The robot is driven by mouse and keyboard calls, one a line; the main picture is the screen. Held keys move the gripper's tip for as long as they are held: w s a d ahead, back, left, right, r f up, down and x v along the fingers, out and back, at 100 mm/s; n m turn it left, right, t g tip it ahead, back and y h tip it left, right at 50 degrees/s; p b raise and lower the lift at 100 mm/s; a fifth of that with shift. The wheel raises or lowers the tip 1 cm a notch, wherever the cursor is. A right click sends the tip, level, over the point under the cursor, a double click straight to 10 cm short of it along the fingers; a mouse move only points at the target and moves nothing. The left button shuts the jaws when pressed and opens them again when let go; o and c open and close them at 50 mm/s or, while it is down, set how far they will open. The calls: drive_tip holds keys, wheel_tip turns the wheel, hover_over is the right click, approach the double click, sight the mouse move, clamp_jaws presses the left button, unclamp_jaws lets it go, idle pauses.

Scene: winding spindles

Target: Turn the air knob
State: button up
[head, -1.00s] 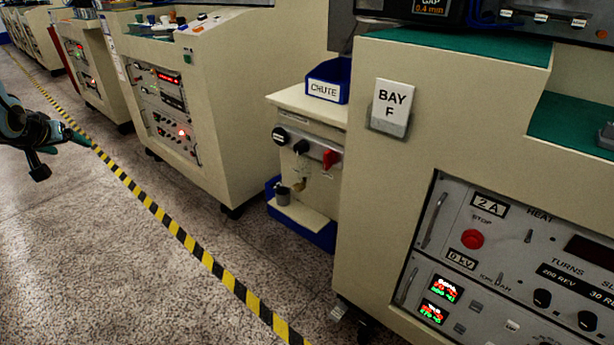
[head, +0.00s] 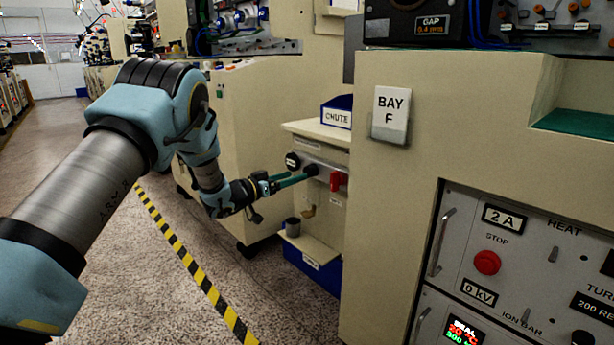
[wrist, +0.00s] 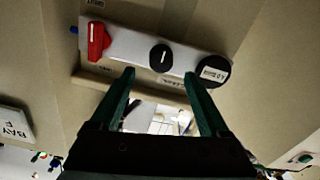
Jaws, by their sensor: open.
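A small black knob (head: 311,170) sits in the middle of a grey strip on the front of the chute cabinet. In the wrist view the black knob (wrist: 161,57) shows a pale pointer line. A red handle (head: 338,181) is to its right in the head view, and a round black dial (head: 292,160) with a pale label is to its left. I cannot read which one is marked air. My gripper (wrist: 160,76) is open and empty, its green fingers spread on either side of the black knob's line. In the head view the fingertips (head: 304,177) are close to the knob; contact is not clear.
The cabinet carries a blue CHUTE bin (head: 337,112) on top and a grey cup (head: 292,227) on a low shelf. The large BAY F machine (head: 450,110) stands close on the right. The floor on the left is clear past the striped tape (head: 190,262).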

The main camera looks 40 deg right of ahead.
sight(307, 172)
drive_tip(key=d, duration=0.6)
drive_tip(key=shift+s, duration=0.1)
clamp_jaws()
idle(0.5)
